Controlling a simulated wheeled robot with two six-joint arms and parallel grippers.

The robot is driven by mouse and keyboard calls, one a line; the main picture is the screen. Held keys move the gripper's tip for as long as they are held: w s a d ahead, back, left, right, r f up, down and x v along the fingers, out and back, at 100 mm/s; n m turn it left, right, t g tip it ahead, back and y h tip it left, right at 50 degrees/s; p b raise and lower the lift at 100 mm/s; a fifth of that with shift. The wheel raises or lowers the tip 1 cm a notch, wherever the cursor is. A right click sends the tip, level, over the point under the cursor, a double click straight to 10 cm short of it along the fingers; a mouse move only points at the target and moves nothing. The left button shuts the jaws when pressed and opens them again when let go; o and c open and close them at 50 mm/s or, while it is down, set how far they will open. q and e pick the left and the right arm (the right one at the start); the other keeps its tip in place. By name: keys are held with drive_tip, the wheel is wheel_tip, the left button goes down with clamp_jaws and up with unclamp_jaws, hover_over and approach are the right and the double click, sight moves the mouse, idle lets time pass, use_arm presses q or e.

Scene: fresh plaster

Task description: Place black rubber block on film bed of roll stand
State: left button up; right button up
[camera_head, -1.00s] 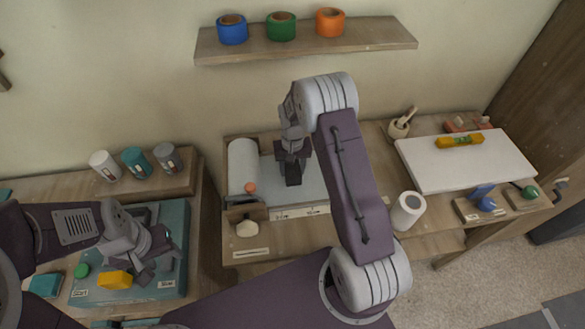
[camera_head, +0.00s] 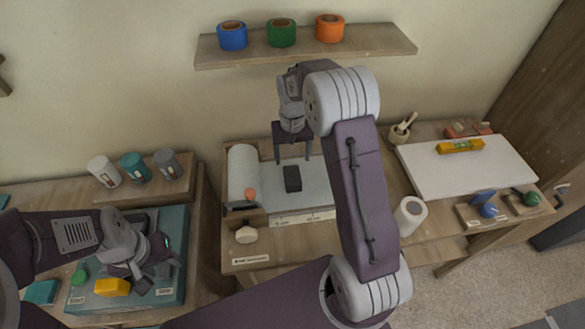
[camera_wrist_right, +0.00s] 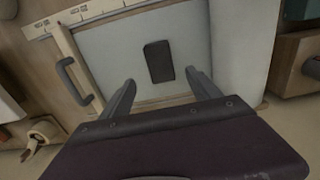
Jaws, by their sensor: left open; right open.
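The black rubber block (camera_head: 292,179) lies on the pale film bed (camera_head: 318,190) of the roll stand, beside the white roll (camera_head: 243,172). In the right wrist view the block (camera_wrist_right: 159,61) lies flat on the film bed (camera_wrist_right: 110,52), apart from the fingers. My right gripper (camera_head: 292,160) is open and empty, raised above the bed behind the block; its spread fingers also show in the right wrist view (camera_wrist_right: 168,90). My left gripper (camera_head: 150,275) is at the left over the teal mat (camera_head: 178,225), open, near a yellow block (camera_head: 112,287).
A shelf (camera_head: 360,42) with blue, green and orange rolls hangs above. Several cans stand at the left. A white cylinder (camera_head: 410,213) stands right of my right arm, and a white board (camera_head: 480,168) with a yellow level (camera_head: 460,146) lies further right.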

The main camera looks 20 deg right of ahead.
drive_tip(key=s+a+n+t, duration=0.1)
drive_tip(key=s+a, duration=0.4)
drive_tip(key=s, duration=1.4)
drive_tip(key=shift+r+n, duration=0.2)
drive_tip(key=shift+n, duration=0.7)
drive_tip(key=shift+a, duration=0.1)
